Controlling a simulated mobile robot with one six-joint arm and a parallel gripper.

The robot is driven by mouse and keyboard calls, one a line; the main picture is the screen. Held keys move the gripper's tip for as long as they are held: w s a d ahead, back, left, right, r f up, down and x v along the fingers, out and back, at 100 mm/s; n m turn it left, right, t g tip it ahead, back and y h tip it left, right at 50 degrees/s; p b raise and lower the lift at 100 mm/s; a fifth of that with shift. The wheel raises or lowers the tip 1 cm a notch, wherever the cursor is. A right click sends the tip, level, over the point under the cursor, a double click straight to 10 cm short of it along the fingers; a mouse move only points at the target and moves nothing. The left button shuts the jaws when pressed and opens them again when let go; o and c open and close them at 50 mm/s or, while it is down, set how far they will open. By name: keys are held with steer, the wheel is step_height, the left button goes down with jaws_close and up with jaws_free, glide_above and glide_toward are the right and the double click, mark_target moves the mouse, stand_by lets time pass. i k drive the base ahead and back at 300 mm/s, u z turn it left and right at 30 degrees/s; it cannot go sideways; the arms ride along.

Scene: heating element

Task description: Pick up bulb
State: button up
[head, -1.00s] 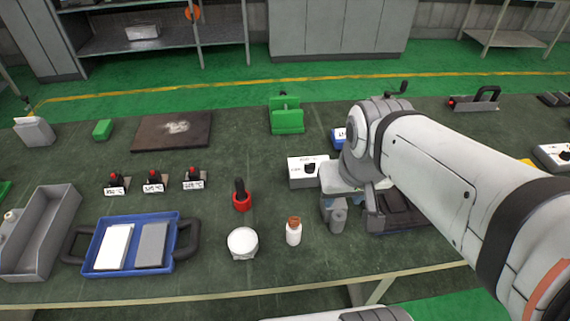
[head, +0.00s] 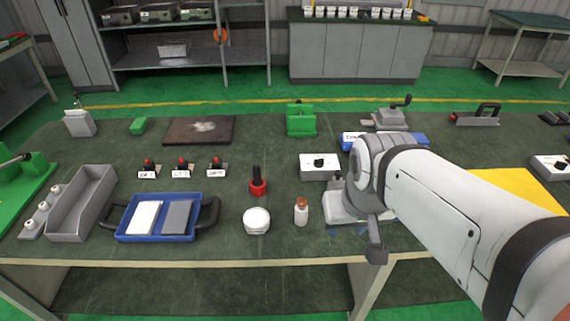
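No bulb can be named with certainty. Small white rounded pieces (head: 43,206) on a grey strip at the far left of the table look most bulb-like, but they are too small to be sure. My gripper (head: 376,248) hangs at the table's front edge, right of the small white bottle (head: 301,213) with a brown cap. One finger shows clearly; the other is hidden or merged with the wrist, so its opening cannot be read. I see nothing held in it.
A grey open bin (head: 83,205) and a blue tray (head: 130,229) with two plates lie at left. A white round jar (head: 256,221), a red-based black-handled piece (head: 257,182) and a white box with a knob (head: 319,166) stand near the middle.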

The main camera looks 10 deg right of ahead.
mark_target(302, 205)
steer(key=u, duration=1.2)
steer(key=k, duration=1.7)
steer(key=z, duration=1.1)
steer(key=i, duration=1.45)
steer(key=z, duration=0.05)
